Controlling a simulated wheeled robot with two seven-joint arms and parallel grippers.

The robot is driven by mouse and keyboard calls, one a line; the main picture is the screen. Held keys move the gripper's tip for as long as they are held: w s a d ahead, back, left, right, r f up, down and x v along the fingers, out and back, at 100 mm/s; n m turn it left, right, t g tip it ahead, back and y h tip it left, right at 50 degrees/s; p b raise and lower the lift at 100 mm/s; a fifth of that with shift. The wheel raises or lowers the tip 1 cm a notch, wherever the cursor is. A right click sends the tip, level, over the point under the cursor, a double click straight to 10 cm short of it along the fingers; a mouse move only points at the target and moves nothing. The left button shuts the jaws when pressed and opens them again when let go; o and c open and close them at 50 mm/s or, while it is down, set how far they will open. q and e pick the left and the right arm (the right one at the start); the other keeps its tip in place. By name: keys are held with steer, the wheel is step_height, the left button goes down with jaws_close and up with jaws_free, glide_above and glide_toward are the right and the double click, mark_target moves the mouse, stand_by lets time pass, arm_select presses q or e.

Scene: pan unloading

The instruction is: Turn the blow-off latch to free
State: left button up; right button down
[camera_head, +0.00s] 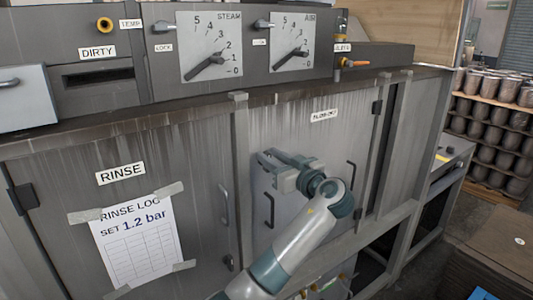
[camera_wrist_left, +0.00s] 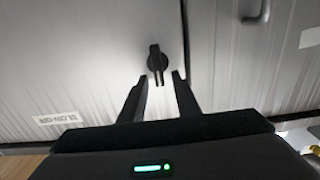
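The blow-off latch (camera_wrist_left: 157,62) is a small black turn handle on the grey blow-off door (camera_head: 345,150), close to the door's edge. In the left wrist view its bar stands nearly upright. In the head view my gripper hides it. My left gripper (camera_head: 264,163) is in front of the door, below and left of the BLOW-OFF label (camera_head: 324,115). In the left wrist view the left gripper (camera_wrist_left: 160,77) is open, with one finger on each side of the latch's lower end. I see a gap on both sides. My right gripper is out of view.
Left of the blow-off door is the RINSE door (camera_head: 60,200) with a taped log sheet (camera_head: 135,240). Door handles (camera_head: 269,210) stand out near my arm. Above are the STEAM dial (camera_head: 209,46) and AIR dial (camera_head: 291,42). Stacked pans (camera_head: 495,120) stand at the right.

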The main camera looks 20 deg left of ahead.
arm_select(q)
steer(key=shift+d, duration=0.1)
jaws_close()
steer(key=shift+m+b, duration=0.3)
steer(key=shift+m, duration=0.1)
steer(key=shift+w+d+f+m, duration=0.25)
steer(key=shift+w+f+m, duration=0.15)
steer(key=shift+m, duration=2.5)
steer(key=shift+w+d+f+m, duration=0.3)
steer(key=shift+f+m, duration=0.15)
steer(key=shift+m, duration=2.45)
steer(key=shift+w+d+f+m, duration=0.3)
steer(key=shift+f+m, duration=0.1)
steer(key=shift+m, duration=2.5)
